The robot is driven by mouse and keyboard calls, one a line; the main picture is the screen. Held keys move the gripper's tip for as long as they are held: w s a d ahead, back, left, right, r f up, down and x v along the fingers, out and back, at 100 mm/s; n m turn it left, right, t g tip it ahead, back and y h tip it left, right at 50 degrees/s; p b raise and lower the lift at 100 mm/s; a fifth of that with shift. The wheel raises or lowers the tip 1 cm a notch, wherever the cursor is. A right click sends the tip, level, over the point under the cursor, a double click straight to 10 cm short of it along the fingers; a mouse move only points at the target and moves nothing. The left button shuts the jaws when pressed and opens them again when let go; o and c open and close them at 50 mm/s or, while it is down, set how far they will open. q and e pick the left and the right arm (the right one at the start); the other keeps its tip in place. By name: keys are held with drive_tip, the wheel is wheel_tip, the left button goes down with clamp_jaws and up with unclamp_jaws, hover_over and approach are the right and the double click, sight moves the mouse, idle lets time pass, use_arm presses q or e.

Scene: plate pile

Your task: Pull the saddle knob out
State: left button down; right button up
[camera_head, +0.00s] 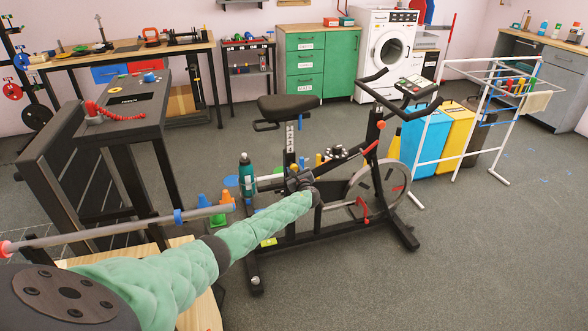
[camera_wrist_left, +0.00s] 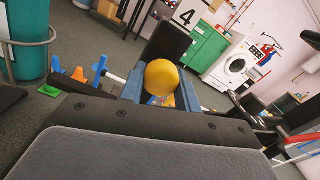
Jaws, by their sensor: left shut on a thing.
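The exercise bike stands mid-floor in the head view, with its black saddle (camera_head: 287,106) on a post (camera_head: 291,137) marked with numbers. My left gripper (camera_head: 301,180) is at the bike frame below the saddle post. In the left wrist view, a round yellow knob (camera_wrist_left: 162,78) sits between the blue fingers of my left gripper (camera_wrist_left: 160,88), which is shut on it. In the head view I cannot make out the held knob behind the gripper. My right gripper is not in view.
A teal bottle (camera_head: 246,172) is left of the saddle post. Orange and blue cones (camera_head: 228,199) stand on the floor beside the bike. Blue and yellow bins (camera_head: 425,140) and a white rack (camera_head: 470,130) stand right.

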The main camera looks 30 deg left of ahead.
use_arm(q)
drive_tip(key=shift+s+d+f, duration=0.1)
drive_tip(key=shift+d+f, duration=0.05)
drive_tip(key=c, duration=1.2)
unclamp_jaws()
drive_tip(key=shift+o, duration=1)
drive_tip(key=v, duration=0.8)
